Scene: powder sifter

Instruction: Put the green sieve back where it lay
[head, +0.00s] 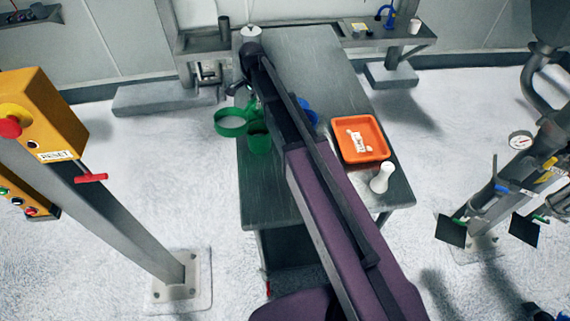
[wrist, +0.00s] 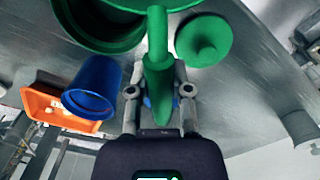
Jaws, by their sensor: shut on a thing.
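The green sieve (head: 231,122) shows its ring in the head view, sticking out past the table's left edge. Its handle (wrist: 157,40) runs down between the fingers of my gripper (wrist: 160,82) in the wrist view, and the gripper is shut on it. Part of the ring is cut off at the top of that view. In the head view my gripper (head: 246,92) is partly hidden by my arm. Whether the sieve touches anything is hard to tell.
A green container (head: 259,140) stands close to the sieve. A blue container (wrist: 92,88), an orange tray (head: 378,130) with white pieces, and a white bottle (head: 381,178) share the metal table (head: 268,195). A round green knobbed piece (wrist: 204,40) is beside the handle.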

